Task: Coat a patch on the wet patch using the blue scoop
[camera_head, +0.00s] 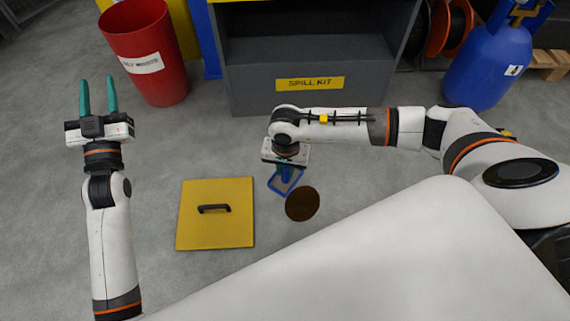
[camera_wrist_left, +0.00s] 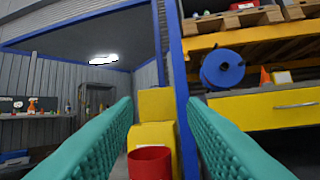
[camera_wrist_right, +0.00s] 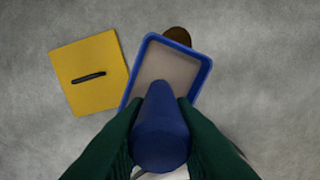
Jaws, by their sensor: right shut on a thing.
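The blue scoop (camera_head: 285,187) is in my right gripper (camera_head: 287,168), which is shut on its handle (camera_wrist_right: 161,128) and points down. The scoop's rimmed pan (camera_wrist_right: 206,78) has a greyish-tan inside; I cannot tell whether that is a layer of material. The wet patch (camera_head: 302,204) is a dark brown disc on the floor, just right of and nearer than the scoop in the head view. In the right wrist view the pan hides most of the wet patch (camera_wrist_right: 178,35). My left gripper (camera_head: 98,92) is open and empty, far to the left.
A yellow square lid or plate (camera_head: 215,238) with a black handle lies left of the scoop. The grey spill kit bin (camera_head: 255,97) stands behind. A red waste bin (camera_head: 150,60) is back left and a blue cylinder (camera_head: 487,65) back right. Floor between is clear.

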